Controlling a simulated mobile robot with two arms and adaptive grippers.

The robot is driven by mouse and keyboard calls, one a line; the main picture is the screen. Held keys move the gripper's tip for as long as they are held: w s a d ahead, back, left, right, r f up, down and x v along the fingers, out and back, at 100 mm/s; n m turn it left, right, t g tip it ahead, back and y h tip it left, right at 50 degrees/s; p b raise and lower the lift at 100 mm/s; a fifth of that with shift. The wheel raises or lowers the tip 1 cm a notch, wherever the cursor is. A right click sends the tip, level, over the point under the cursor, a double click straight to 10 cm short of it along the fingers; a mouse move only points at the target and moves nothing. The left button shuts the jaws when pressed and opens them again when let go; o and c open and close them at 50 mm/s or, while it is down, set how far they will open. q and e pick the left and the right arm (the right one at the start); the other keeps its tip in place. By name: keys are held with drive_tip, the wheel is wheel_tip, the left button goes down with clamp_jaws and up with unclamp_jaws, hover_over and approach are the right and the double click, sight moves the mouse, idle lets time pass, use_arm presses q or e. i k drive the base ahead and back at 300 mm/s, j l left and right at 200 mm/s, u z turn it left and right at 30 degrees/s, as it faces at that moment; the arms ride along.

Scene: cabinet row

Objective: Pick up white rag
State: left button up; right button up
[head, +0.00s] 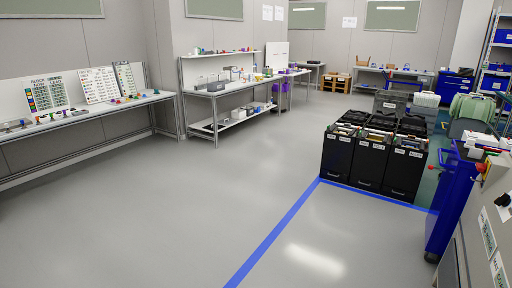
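I cannot make out a white rag for certain in the head view. A white item (482,143) lies on top of the blue cabinet at the right edge, but it is too small to tell what it is. Neither of my grippers shows in the head view.
Black bins (366,160) stand on the floor right of centre. A long bench (90,112) with boards runs along the left wall. A workbench (212,92) with small items stands behind. A blue cabinet (446,205) stands at the right. The grey floor (190,190) in the middle is clear.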

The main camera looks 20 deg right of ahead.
sight(475, 153)
drive_tip(key=i+l+z, duration=0.25)
drive_tip(key=z, duration=0.15)
drive_tip(key=i+l+z, duration=0.15)
drive_tip(key=i+z, duration=0.7)
drive_tip(key=i+j+z, duration=0.15)
drive_tip(key=i+z, duration=0.4)
drive_tip(key=i, duration=0.8)
drive_tip(key=i+j+z, duration=0.1)
drive_tip(key=i, duration=0.8)
drive_tip(key=i+z, duration=0.45)
drive_tip(key=i+j+z, duration=0.15)
drive_tip(key=i+z, duration=0.3)
drive_tip(key=i+j+z, duration=0.45)
drive_tip(key=i+l, duration=0.05)
drive_tip(key=i, duration=0.05)
